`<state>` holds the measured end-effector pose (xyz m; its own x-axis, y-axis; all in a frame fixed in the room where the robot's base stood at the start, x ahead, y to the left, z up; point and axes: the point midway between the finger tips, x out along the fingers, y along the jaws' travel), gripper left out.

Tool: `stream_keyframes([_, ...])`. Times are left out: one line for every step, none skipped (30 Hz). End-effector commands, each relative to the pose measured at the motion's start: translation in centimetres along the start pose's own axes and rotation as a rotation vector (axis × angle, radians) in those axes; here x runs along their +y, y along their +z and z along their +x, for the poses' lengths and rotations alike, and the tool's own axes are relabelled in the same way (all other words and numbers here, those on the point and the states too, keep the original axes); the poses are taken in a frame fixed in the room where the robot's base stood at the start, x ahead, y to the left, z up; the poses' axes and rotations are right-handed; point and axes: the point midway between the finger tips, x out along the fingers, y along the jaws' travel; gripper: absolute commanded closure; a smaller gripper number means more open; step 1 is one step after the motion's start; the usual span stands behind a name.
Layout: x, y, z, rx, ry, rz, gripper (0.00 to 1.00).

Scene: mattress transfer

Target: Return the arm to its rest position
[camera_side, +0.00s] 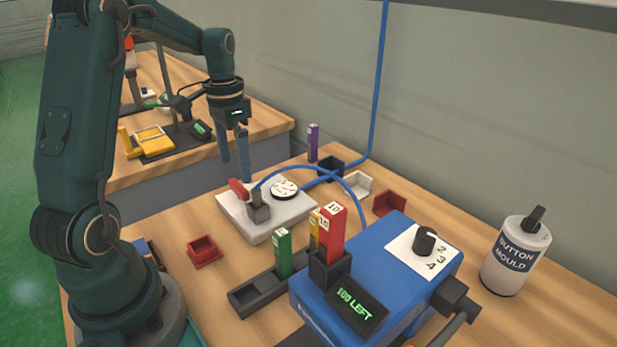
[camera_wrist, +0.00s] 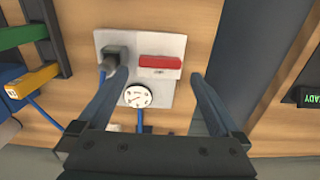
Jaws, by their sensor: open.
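My gripper (camera_side: 236,160) is open and empty. In the side view it hangs above the back of a light plate (camera_side: 240,224) that carries a red-handled valve (camera_side: 240,188), a dark block and a round white gauge (camera_side: 285,189). In the wrist view my two fingers (camera_wrist: 165,80) are spread wide, with the plate (camera_wrist: 172,44), the red handle (camera_wrist: 160,62) and the gauge (camera_wrist: 138,95) showing below and between them. In the side view, the fingers look clear of the plate. My arm rises from its base at the left of the side view.
A blue machine (camera_side: 385,280) reading "100 LEFT" stands at the front, with a holder of red and yellow blocks. A green block (camera_side: 283,253) stands in a dark tray. A white bottle (camera_side: 515,255) stands right. Small red trays (camera_side: 203,250) lie about.

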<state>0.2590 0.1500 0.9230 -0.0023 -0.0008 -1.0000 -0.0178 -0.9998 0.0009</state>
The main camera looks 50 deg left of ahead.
Motion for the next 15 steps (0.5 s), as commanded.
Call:
stream_keyframes([0.0, 0.0, 0.0, 0.000, 0.000, 0.000, 0.00])
stream_keyframes([0.0, 0.0, 0.0, 0.000, 0.000, 0.000, 0.00])
stream_keyframes([0.0, 0.0, 0.0, 0.000, 0.000, 0.000, 0.00])
stream_keyframes([0.0, 0.0, 0.0, 0.000, 0.000, 0.000, 0.00])
stream_keyframes([0.0, 0.0, 0.0, 0.000, 0.000, 0.000, 0.00])
stream_keyframes([0.1, -0.1, 0.0, 0.000, 0.000, 0.003, 0.00])
stream_keyframes([0.2, -0.2, 0.0, 0.001, -0.001, 0.009, 0.00])
stream_keyframes([0.4, -0.3, -0.3, 0.008, -0.006, 0.018, 0.00])
stream_keyframes([0.7, -0.7, -0.8, 0.022, -0.017, 0.033, 0.00])
stream_keyframes([1.0, -0.9, -1.3, 0.036, -0.027, 0.046, 0.00])
stream_keyframes([1.5, -1.1, -1.9, 0.048, -0.036, 0.062, 0.00])
stream_keyframes([2.2, -1.3, -2.7, 0.068, -0.049, 0.087, 0.00])
stream_keyframes([3.0, -1.4, -3.4, 0.083, -0.060, 0.109, 0.00])
stream_keyframes([3.8, -1.4, -4.0, 0.100, -0.070, 0.132, 0.00])
stream_keyframes([4.9, -1.4, -5.0, 0.125, -0.084, 0.159, 0.00])
